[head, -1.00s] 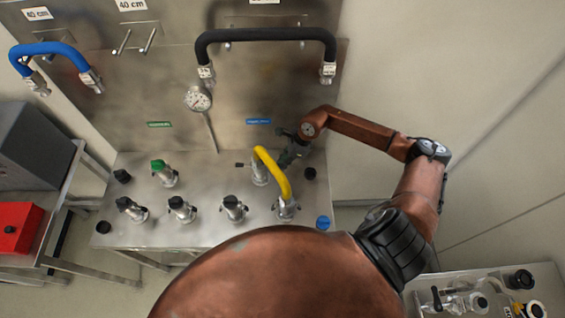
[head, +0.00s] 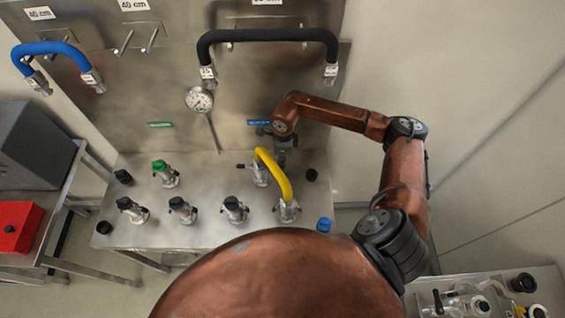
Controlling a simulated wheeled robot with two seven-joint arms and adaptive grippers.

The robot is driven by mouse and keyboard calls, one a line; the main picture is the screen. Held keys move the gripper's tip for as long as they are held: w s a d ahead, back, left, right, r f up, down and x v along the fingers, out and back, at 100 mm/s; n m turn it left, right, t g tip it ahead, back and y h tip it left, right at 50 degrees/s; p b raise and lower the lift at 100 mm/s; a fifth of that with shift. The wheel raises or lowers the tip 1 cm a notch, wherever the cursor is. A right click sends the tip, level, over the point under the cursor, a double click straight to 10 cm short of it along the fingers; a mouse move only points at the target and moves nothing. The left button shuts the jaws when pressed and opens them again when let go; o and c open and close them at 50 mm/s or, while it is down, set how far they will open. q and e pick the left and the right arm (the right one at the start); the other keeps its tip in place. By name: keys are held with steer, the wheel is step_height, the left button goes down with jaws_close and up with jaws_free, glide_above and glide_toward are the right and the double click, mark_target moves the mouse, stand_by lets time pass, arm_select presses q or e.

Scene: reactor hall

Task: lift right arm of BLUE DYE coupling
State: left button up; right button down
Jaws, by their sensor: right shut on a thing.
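The BLUE DYE coupling (head: 260,176) stands on the steel bench under the blue label (head: 257,122), at the rear end of the yellow hose (head: 275,172). Its left arm (head: 241,166) sticks out sideways as a dark lever. Its right arm is mostly hidden by my right gripper (head: 279,158), which points down just right of the coupling, behind the hose. The gripper is shut on what seems to be that right arm, though the fingertips are hard to see. My left gripper is out of view.
Several capped couplings stand on the bench, one with a green cap (head: 158,165). A blue cap (head: 324,225) is at the front right corner. A black hose (head: 268,35), a blue hose (head: 48,48) and a gauge (head: 199,99) are on the back panel.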

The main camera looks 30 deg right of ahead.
stand_by(0.3)
steer(key=c, duration=1.9)
jaws_free()
